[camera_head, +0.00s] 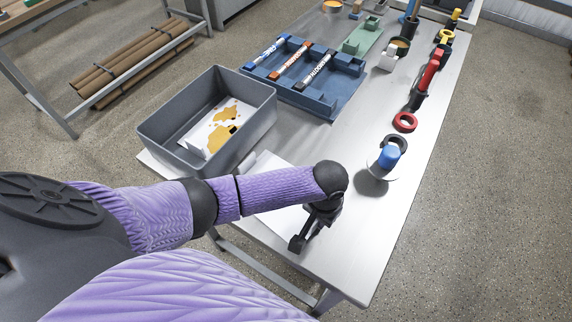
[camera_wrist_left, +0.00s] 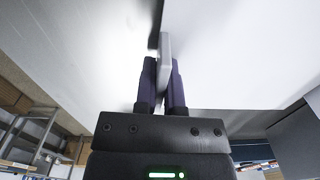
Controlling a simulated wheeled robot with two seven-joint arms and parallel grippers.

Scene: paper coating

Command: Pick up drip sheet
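A plain white sheet (camera_head: 284,174), which I take to be the drip sheet, lies on the metal table to the right of the grey bin, partly hidden by my left arm. My left gripper (camera_head: 302,232) points down over its near end. In the left wrist view, a thin pale upright tab (camera_wrist_left: 166,52) stands between the close-set fingers of the left gripper (camera_wrist_left: 162,82), which appear shut on it. A white surface spreads to the right of the tab. My right gripper is not in view.
The grey bin (camera_head: 151,129) holds a white sheet with orange-brown blotches (camera_head: 222,128). A blue tray (camera_head: 347,88) with several markers stands behind. Along the right lie a red ring (camera_head: 405,122), a blue-topped item (camera_head: 389,156) and other tools. The near right table corner is clear.

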